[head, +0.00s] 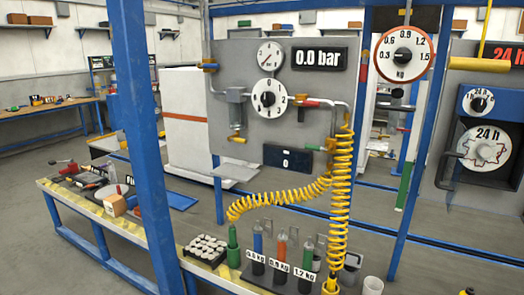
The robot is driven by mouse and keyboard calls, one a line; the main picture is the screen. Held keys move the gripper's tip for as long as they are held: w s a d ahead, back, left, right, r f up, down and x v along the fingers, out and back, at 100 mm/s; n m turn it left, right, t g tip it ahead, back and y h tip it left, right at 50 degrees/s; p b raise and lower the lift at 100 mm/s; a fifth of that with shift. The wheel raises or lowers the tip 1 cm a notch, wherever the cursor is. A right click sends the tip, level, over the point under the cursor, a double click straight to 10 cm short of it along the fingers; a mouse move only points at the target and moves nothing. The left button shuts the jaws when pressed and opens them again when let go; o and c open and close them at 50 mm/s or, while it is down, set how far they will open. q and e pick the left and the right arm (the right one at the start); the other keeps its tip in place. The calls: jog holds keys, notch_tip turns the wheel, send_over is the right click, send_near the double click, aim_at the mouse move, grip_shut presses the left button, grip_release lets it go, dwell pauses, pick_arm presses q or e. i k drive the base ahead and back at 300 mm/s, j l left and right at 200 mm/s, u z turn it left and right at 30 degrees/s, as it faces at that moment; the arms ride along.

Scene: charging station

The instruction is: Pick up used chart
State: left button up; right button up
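A round white chart (484,148) with a wavy dark trace and a "24 h" mark sits on the dark face of the chart recorder (474,103) at the right. A black bracket-like handle (446,172) stands out at the recorder's left side. Whether this chart is the used one I cannot tell for certain. Neither of my grippers shows in the head view.
A bench (58,195) with tools and cylinders runs along the front left. A yellow bar (485,64) hangs above the recorder.

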aim_at(480, 146)
jog(key=i+z, duration=0.15)
jog(key=z, duration=0.3)
jog(key=i+j+z, duration=0.15)
jog(key=z, duration=0.35)
jog(key=i+j+z, duration=0.15)
jog(key=z, duration=0.3)
